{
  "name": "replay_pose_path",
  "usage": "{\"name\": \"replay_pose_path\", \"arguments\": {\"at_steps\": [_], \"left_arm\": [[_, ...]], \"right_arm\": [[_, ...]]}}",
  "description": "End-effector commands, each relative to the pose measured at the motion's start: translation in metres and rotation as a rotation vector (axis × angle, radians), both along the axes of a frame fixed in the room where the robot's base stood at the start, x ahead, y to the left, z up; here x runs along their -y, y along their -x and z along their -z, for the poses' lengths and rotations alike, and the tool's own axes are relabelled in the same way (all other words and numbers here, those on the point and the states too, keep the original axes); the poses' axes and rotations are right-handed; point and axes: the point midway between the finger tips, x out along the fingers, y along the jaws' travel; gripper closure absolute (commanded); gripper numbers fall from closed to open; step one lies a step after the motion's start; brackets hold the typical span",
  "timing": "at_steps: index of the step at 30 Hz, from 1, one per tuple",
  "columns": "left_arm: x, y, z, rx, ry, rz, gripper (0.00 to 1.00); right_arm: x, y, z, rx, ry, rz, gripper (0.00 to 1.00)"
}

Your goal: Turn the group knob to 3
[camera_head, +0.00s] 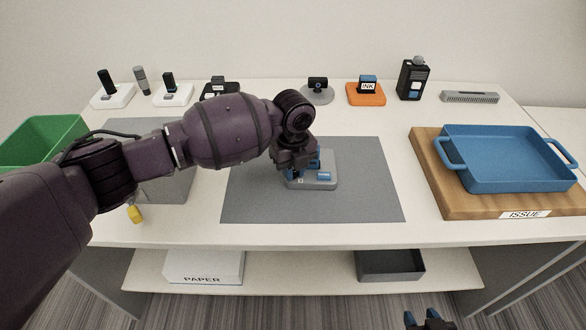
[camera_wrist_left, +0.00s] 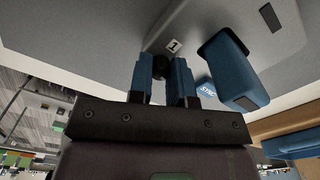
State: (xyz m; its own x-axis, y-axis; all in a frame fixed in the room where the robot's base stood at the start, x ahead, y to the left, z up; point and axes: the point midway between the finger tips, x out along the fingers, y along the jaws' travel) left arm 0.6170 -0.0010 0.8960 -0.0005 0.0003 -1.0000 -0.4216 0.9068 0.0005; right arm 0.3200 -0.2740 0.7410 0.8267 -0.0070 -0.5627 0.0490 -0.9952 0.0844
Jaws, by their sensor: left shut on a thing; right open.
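The grey device (camera_head: 328,160) stands on the dark grey mat in the middle of the table and is partly hidden by my left wrist. My left gripper (camera_head: 303,170) reaches down over its left side. In the left wrist view, the blue fingers of my left gripper (camera_wrist_left: 162,76) are shut on a small dark knob (camera_wrist_left: 161,65). A label reading 1 (camera_wrist_left: 173,47) is beside the knob. The knob's pointer is not clear. A blue SYNC part (camera_head: 324,176) is to the right on the device. My right gripper (camera_head: 428,319) is open at the bottom edge, away from the table.
A blue tray (camera_head: 510,180) sits on a wooden board marked ISSUE (camera_head: 450,207) at the right. A green bin (camera_head: 45,140) is at the left. Several small devices, one on an orange INK base (camera_head: 366,97), line the back. The grey mat (camera_head: 370,195) is clear around the device.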

Motion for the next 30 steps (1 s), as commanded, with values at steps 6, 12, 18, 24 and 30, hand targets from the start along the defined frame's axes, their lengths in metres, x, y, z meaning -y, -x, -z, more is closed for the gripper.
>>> {"name": "replay_pose_path", "arguments": {"at_steps": [6,12,18,24,30], "left_arm": [[0.0001,-0.0002,-0.0005,0.001,0.000,0.027,1.00],[0.0001,-0.0002,-0.0007,0.001,0.001,0.030,1.00],[0.0001,-0.0002,-0.0007,0.001,0.000,0.029,0.75],[0.0002,-0.0001,-0.0005,0.001,0.000,0.029,0.55],[0.0001,0.0000,-0.0007,0.000,0.001,0.028,0.55]], "right_arm": [[-0.0001,0.0002,0.0011,-0.002,0.000,0.000,0.57],[0.0000,0.0006,0.0025,-0.005,0.000,0.000,0.57],[0.0001,0.0010,0.0037,-0.007,0.000,0.001,0.57],[0.0001,0.0010,0.0038,-0.008,0.000,0.001,0.57],[0.0001,0.0009,0.0036,-0.007,0.000,0.001,0.57]]}}
